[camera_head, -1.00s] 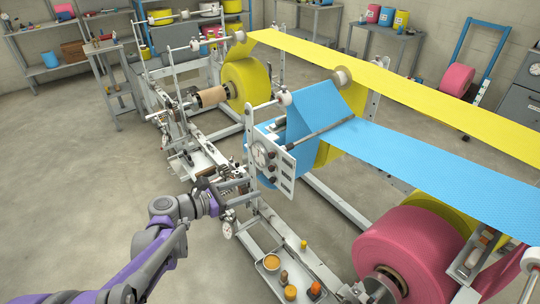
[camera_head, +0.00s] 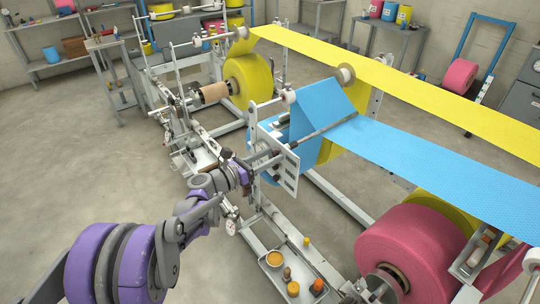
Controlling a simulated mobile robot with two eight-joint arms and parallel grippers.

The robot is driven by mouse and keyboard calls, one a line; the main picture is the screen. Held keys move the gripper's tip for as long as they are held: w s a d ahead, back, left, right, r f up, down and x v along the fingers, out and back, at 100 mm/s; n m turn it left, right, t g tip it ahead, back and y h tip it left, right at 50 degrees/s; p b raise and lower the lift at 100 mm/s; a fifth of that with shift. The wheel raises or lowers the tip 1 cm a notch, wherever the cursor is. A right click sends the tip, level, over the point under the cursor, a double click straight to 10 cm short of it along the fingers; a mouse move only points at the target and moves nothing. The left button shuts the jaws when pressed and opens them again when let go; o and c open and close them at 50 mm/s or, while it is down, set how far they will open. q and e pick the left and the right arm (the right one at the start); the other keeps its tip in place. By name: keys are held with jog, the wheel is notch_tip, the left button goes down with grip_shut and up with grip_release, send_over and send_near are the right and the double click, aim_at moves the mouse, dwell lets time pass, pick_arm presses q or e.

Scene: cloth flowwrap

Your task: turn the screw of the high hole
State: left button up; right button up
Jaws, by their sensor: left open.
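My left arm comes in from the lower left. Its left gripper (camera_head: 262,162) is at the left face of the upright metal plate (camera_head: 287,168), which has several slots and holes. The gripper's fingers are small and partly hidden by its own wrist, and they overlap the plate's left edge. The screw and the high hole cannot be made out, as the gripper and wrist cover that part of the plate. The blue cloth web (camera_head: 320,108) runs over rollers just behind the plate. My right gripper is not in view.
A large pink roll (camera_head: 410,245) stands at the lower right and a yellow roll (camera_head: 247,82) behind. Open floor lies to the left.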

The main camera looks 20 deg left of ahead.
pick_arm(q)
jog(key=shift+w+d, duration=0.1)
grip_shut()
dwell(0.3)
